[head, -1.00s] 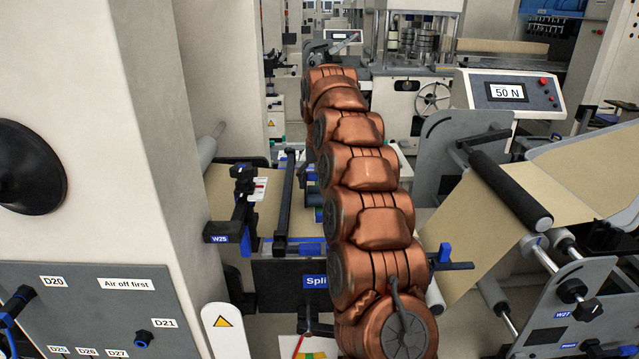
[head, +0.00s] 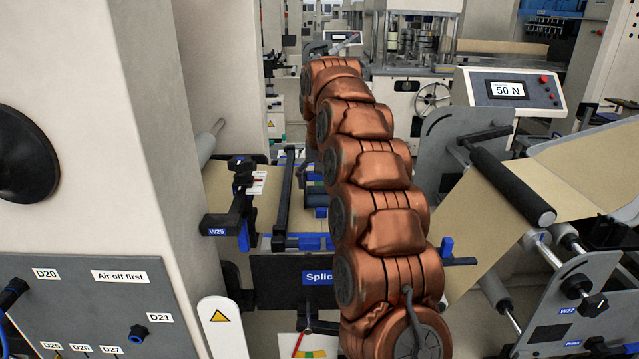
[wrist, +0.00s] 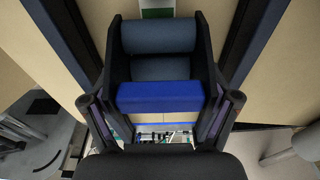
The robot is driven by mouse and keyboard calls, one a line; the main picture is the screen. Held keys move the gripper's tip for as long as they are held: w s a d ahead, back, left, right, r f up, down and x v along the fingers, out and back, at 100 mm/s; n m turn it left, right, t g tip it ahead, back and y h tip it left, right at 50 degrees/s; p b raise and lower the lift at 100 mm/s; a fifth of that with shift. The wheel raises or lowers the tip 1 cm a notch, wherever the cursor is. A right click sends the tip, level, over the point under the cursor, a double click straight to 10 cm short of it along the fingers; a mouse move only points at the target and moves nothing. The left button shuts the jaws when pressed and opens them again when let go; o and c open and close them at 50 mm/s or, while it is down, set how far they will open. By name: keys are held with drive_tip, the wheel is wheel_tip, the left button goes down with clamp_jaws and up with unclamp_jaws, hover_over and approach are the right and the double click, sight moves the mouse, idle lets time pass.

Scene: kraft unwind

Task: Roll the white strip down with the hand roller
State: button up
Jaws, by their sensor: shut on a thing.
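In the wrist view my gripper (wrist: 163,100) is shut on the hand roller, at its blue block (wrist: 160,97). Its blue-grey cylinders (wrist: 158,38) lie between two dark side plates. The roller is over the tan kraft web (wrist: 265,75); I cannot tell whether it touches it. A small white piece with a green patch (wrist: 156,12) shows at the top edge, just past the roller; it may be part of the white strip. In the head view my copper arm hides the gripper and most of the splice table (head: 290,275).
Dark bars (head: 284,200) cross the web, with the W25 bracket (head: 232,215) at their left. A grey column and panel (head: 95,315) stand at the left. At the right are a black roller (head: 510,185), side plates and a display reading 50 N (head: 508,90).

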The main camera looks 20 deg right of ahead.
sight(320, 197)
drive_tip(key=shift+s, duration=0.1)
drive_tip(key=shift+s+a+f+b, duration=0.2)
drive_tip(key=shift+s+a+b, duration=0.1)
drive_tip(key=shift+s+b, duration=0.3)
drive_tip(key=shift+s, duration=0.2)
drive_tip(key=shift+s+a+b, duration=0.15)
drive_tip(key=shift+s+b, duration=0.05)
drive_tip(key=shift+b, duration=0.15)
drive_tip(key=shift+s+a, duration=0.2)
drive_tip(key=shift+s, duration=0.15)
drive_tip(key=c, duration=0.5)
drive_tip(key=shift+s+a+f+b, duration=0.15)
drive_tip(key=shift+s+a+b, duration=0.1)
drive_tip(key=shift+s+b, duration=0.35)
drive_tip(key=shift+o, duration=0.2)
drive_tip(key=shift+s, duration=0.1)
drive_tip(key=shift+s+a, duration=0.15)
drive_tip(key=shift+s, duration=0.05)
drive_tip(key=shift+s+a+r+b, duration=0.2)
drive_tip(key=shift+s+b, duration=0.25)
drive_tip(key=shift+s, duration=0.05)
drive_tip(key=shift+c, duration=0.2)
